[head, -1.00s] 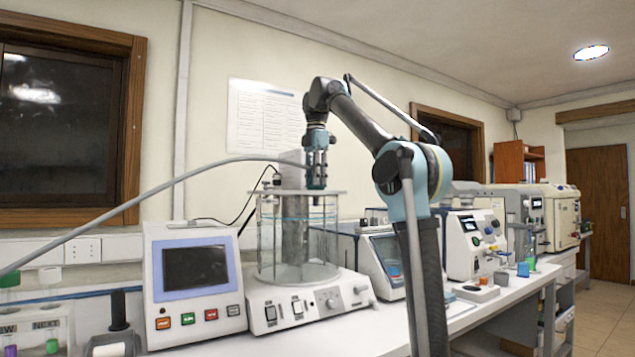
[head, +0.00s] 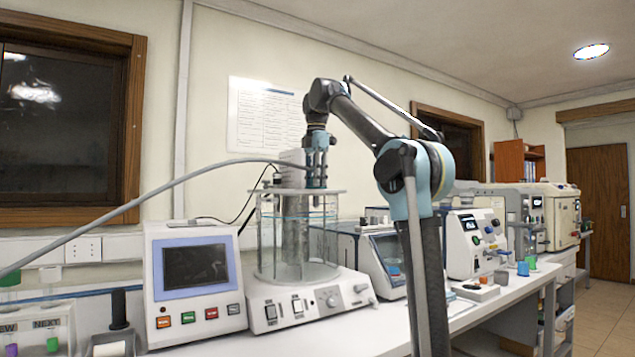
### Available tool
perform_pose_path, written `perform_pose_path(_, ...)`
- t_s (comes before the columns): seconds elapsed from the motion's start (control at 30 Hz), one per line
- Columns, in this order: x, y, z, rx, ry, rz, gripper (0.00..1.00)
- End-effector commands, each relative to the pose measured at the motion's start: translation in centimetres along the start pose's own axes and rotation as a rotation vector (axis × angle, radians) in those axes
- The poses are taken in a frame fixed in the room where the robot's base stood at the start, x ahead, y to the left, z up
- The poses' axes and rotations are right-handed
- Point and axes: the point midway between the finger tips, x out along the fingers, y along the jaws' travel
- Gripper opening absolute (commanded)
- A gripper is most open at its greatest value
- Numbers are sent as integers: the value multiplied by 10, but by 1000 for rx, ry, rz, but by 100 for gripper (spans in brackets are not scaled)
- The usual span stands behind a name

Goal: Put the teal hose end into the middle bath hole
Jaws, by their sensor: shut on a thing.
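The glass bath (head: 298,235) stands on a white control base (head: 305,303), with a lid (head: 335,191) on top. My gripper (head: 317,176) points down just above the right part of the lid. It is shut on the teal hose end, which is mostly hidden between the fingers.
A grey block (head: 292,170) rises from the lid left of my gripper, with a small dark fitting beside it. A controller with a screen (head: 195,268) stands left of the bath. Lab instruments (head: 472,242) line the bench to the right.

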Motion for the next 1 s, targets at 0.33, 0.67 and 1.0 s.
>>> perform_pose_path(0.33,3,0,0,0,0,0,35)
perform_pose_path(0.67,3,0,0,0,0,0,35)
perform_pose_path(1.0,3,0,0,0,0,0,35)
